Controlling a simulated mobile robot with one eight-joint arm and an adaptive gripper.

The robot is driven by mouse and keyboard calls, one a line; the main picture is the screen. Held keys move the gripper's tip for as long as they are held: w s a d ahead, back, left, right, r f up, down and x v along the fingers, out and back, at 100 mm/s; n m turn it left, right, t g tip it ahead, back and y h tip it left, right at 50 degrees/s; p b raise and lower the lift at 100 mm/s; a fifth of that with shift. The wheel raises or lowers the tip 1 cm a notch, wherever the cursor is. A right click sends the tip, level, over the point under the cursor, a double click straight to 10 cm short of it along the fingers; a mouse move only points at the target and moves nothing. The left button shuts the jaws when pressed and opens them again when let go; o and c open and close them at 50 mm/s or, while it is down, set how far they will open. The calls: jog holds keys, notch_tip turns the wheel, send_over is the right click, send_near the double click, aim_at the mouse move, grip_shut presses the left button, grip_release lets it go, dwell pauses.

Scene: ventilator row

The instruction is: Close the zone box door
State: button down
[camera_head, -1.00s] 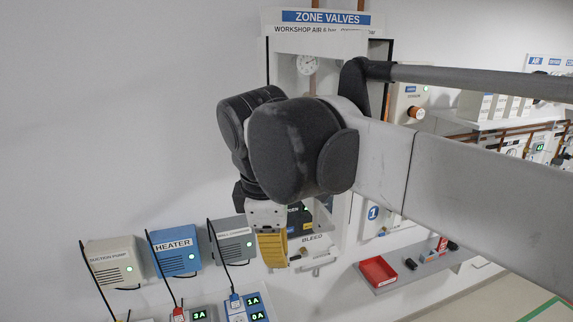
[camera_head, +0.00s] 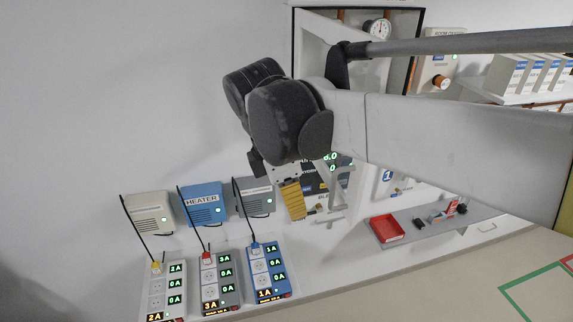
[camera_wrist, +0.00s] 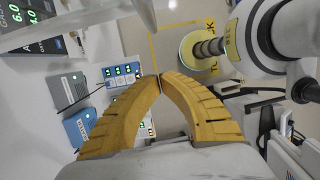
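The zone box (camera_head: 416,62) is a dark-edged wall cabinet at the top middle of the head view. A round gauge and copper pipe show inside, so its front is at least partly uncovered. A pale panel (camera_head: 311,48) stands along its left side and looks like the door, though my arm hides much of this area. My gripper (camera_head: 294,212) has yellow fingers and hangs below the box, in front of the bleed panel. In the wrist view the fingertips (camera_wrist: 159,76) meet with nothing between them. A pale vertical piece at the top of that view cannot be identified.
The heater unit (camera_head: 203,204) and neighbouring wall boxes are at left, above several socket strips with cables. A red tray (camera_head: 384,229) sits on a grey shelf (camera_head: 410,240) to the right. My arm crosses the right half of the head view.

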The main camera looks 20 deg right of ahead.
jog(key=d+p, duration=0.1)
jog(key=d, duration=0.3)
jog(key=shift+f, duration=0.2)
jog(key=shift+d, duration=0.1)
